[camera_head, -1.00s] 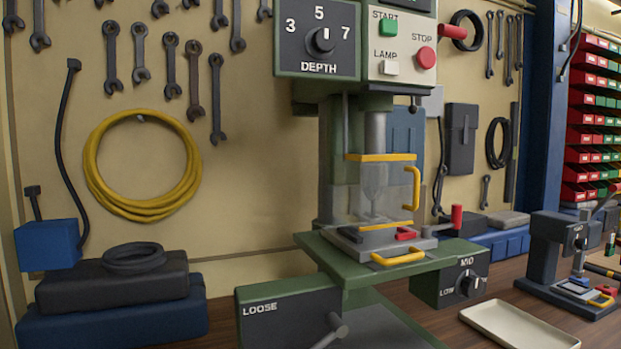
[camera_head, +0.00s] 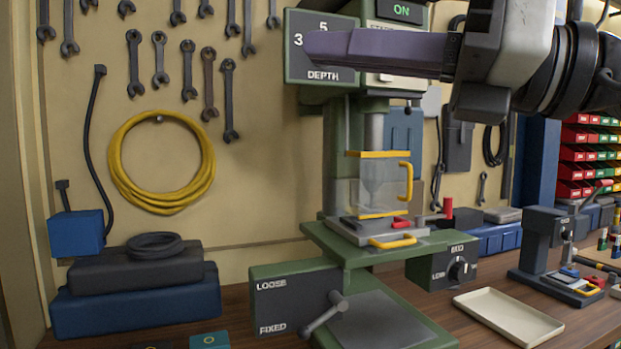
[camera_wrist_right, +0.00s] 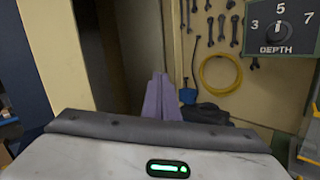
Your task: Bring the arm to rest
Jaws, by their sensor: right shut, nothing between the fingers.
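My right gripper (camera_head: 314,45) comes in from the right at the top of the head view. Its long purple fingers are shut with nothing between them. They lie across the view in front of the drill press's depth panel (camera_head: 295,72), hiding part of the dial and most of the start panel. I cannot tell whether they touch it. My left gripper is not in view.
The green drill press (camera_head: 345,120) stands on the wooden bench, its clear guard (camera_head: 368,192) around the spindle. A clamp lever (camera_head: 325,312) juts out in front. An empty cream tray (camera_head: 508,316) and a small dark press (camera_head: 540,245) are at right.

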